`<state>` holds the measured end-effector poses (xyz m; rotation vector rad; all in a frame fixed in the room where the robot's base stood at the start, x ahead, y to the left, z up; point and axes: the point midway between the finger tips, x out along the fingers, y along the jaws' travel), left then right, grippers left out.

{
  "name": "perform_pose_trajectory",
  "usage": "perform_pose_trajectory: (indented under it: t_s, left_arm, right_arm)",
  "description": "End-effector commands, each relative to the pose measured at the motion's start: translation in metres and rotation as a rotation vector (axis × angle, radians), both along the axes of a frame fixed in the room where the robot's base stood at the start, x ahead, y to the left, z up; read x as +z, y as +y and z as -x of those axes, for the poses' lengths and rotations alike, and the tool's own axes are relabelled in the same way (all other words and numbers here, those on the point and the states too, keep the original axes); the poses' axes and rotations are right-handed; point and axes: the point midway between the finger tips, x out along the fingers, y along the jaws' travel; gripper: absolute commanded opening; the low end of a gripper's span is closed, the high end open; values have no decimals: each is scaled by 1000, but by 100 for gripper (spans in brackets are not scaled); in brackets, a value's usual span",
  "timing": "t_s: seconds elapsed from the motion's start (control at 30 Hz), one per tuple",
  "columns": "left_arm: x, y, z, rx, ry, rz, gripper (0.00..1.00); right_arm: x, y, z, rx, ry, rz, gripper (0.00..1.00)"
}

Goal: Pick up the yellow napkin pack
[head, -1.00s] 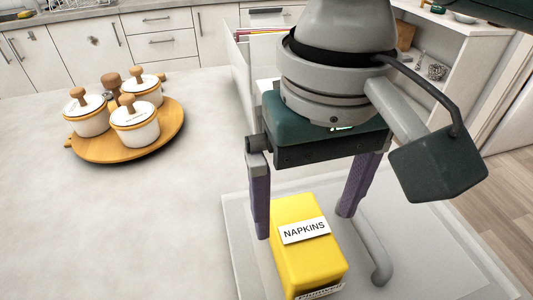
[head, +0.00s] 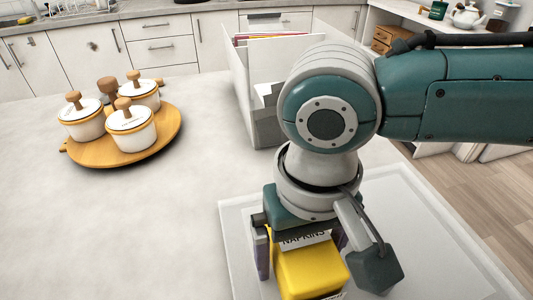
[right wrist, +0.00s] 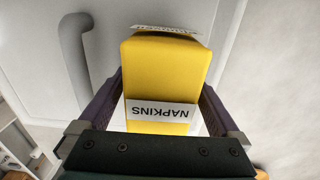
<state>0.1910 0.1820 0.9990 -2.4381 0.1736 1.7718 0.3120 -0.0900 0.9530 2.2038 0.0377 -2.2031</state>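The yellow napkin pack (head: 308,270) stands on a pale tray (head: 237,262) at the lower right of the head view, with a white "NAPKINS" label. In the right wrist view the pack (right wrist: 165,75) lies between the two purple fingers, its label near the palm. My right gripper (head: 300,254) is above and around the pack, one finger on each side. The fingers are spread and I see no clear grip on the pack. The pack's upper part is partly hidden by the gripper. My left gripper is not in view.
A round wooden board (head: 165,128) with white lidded pots (head: 131,130) stands at the left of the counter. A white file holder (head: 265,125) stands behind my right gripper. A grey curved handle (right wrist: 72,50) shows beside the pack in the wrist view. The counter's left front is clear.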

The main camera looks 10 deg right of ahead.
Motion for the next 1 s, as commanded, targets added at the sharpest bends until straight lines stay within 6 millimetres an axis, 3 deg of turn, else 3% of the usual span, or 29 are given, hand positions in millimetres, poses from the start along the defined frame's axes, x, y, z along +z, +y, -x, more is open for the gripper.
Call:
perform_pose_trajectory:
  t_s: [0.07,0.63,1.0]
  left_arm:
    - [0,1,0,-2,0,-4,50]
    - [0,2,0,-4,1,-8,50]
    - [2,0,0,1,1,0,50]
  right_arm:
    - [0,0,0,0,0,0,89]
    - [1,0,0,0,0,0,25]
    - [7,0,0,0,0,0,23]
